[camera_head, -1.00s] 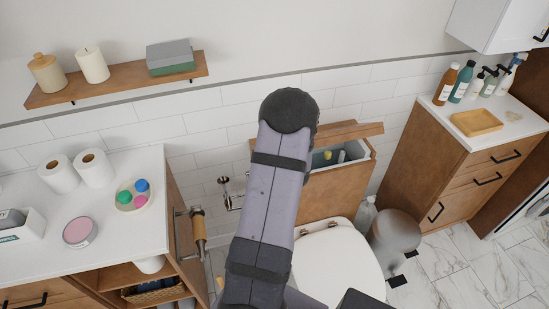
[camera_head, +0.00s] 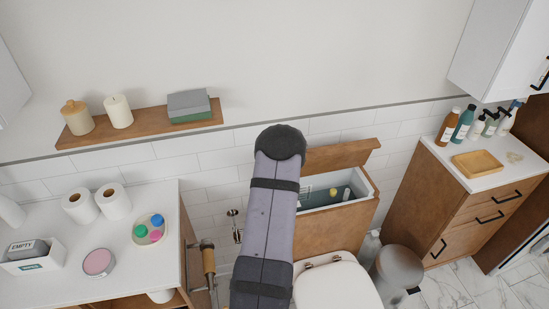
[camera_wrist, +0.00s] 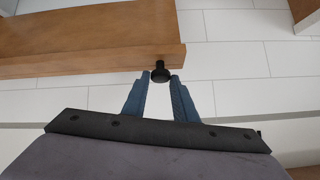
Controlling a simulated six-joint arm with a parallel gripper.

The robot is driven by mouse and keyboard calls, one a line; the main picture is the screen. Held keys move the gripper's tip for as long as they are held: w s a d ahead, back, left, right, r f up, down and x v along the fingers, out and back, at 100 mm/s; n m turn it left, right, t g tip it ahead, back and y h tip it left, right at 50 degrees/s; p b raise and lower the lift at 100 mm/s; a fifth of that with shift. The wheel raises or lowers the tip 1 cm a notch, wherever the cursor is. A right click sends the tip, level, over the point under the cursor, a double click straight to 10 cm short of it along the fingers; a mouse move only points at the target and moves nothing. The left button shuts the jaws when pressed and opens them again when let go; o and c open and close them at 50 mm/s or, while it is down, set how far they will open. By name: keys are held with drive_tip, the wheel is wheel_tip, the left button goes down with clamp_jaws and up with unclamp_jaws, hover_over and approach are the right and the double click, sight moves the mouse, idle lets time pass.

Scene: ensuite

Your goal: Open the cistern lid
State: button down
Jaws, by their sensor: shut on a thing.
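The wooden cistern lid (camera_head: 342,153) is tilted up at the back of the wooden cistern box (camera_head: 338,226), in the middle of the head view. The opening shows a pale interior with a yellow part and a few small fittings inside. In the wrist view the lid (camera_wrist: 80,40) fills the top left, with a black knob (camera_wrist: 160,73) at its edge. My gripper (camera_wrist: 160,77) has its blue fingers on either side of the knob and is shut on it. In the head view my arm hides the gripper and the left part of the lid.
The toilet seat (camera_head: 335,288) is in front of the cistern, with a metal bin (camera_head: 397,270) to its right. A wooden cabinet (camera_head: 455,205) with bottles stands at right, a white counter (camera_head: 120,250) at left. A wall shelf (camera_head: 145,122) is up left.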

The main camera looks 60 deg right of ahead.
drive_tip(key=shift+w+d+r+p, duration=0.5)
drive_tip(key=shift+w+r, duration=0.15)
drive_tip(key=shift+w, duration=0.15)
drive_tip(key=shift+w+d+r+p, duration=0.2)
drive_tip(key=shift+w+d+p, duration=0.7)
drive_tip(key=shift+w+d, duration=0.05)
drive_tip(key=shift+d, duration=0.1)
drive_tip(key=c, duration=1.5)
unclamp_jaws()
drive_tip(key=shift+c, duration=0.2)
drive_tip(key=shift+o, duration=0.4)
drive_tip(key=shift+f, duration=0.1)
drive_tip(key=shift+s, duration=0.2)
drive_tip(key=b+v, duration=0.3)
drive_tip(key=v, duration=0.4)
drive_tip(key=shift+w, duration=0.1)
